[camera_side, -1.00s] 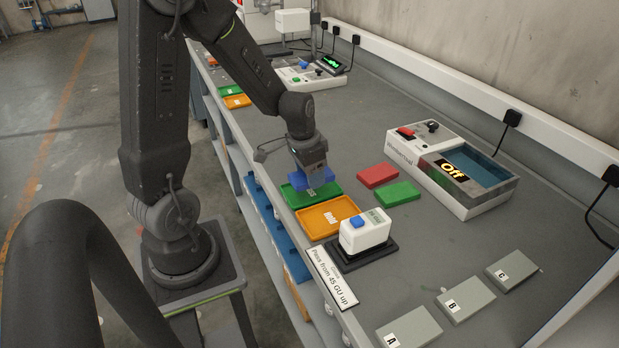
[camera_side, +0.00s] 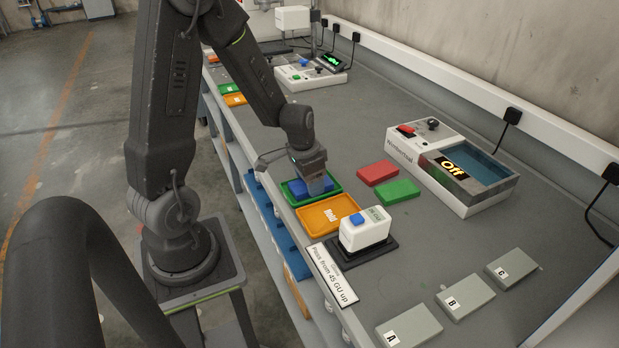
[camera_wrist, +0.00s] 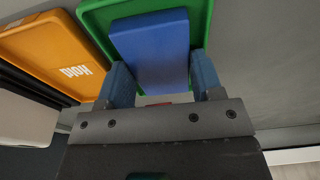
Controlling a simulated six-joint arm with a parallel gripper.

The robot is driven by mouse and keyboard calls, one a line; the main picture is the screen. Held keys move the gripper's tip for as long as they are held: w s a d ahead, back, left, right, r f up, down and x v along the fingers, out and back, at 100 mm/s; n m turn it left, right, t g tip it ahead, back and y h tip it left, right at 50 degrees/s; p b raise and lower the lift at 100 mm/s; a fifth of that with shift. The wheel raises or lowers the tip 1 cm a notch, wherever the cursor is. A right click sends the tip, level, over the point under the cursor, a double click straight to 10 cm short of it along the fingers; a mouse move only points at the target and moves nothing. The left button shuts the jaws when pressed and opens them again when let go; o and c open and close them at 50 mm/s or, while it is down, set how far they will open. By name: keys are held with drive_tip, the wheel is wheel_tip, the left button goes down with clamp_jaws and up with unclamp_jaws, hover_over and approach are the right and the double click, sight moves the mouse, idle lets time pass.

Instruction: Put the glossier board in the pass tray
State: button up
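The blue board (camera_side: 300,187) is inside the green tray (camera_side: 333,191), low and close to its floor; whether it touches the floor is unclear. My gripper (camera_side: 318,184) is over the tray's right part. In the wrist view my gripper (camera_wrist: 163,72) has one finger along each side of the blue board (camera_wrist: 152,48), with no clear gap at the fingertips, so it looks shut on it. The tray's label is covered. A red board (camera_side: 378,173) and a green board (camera_side: 398,192) lie on the bench right of the tray.
The orange tray marked Hold (camera_side: 327,214) adjoins the green one. A white gloss meter (camera_side: 364,231) stands on a dark pad beside it, near a sign (camera_side: 332,275). Grey panels A, B and C (camera_side: 466,298) lie nearer.

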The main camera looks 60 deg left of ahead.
sight(303, 186)
drive_tip(key=o, duration=0.4)
drive_tip(key=shift+r, duration=0.2)
wheel_tip(303, 186, up, 12)
drive_tip(key=s, duration=0.1)
drive_tip(key=shift+s+f, duration=0.2)
drive_tip(key=shift+s, duration=0.05)
drive_tip(key=s+d+r+t, duration=0.2)
drive_tip(key=s+d+r, duration=0.2)
drive_tip(key=d, duration=0.3)
drive_tip(key=s+d+r+t, duration=0.1)
drive_tip(key=s+d+r, duration=0.3)
drive_tip(key=d, duration=0.4)
drive_tip(key=shift+s+r+t, duration=0.4)
drive_tip(key=shift+s, duration=0.1)
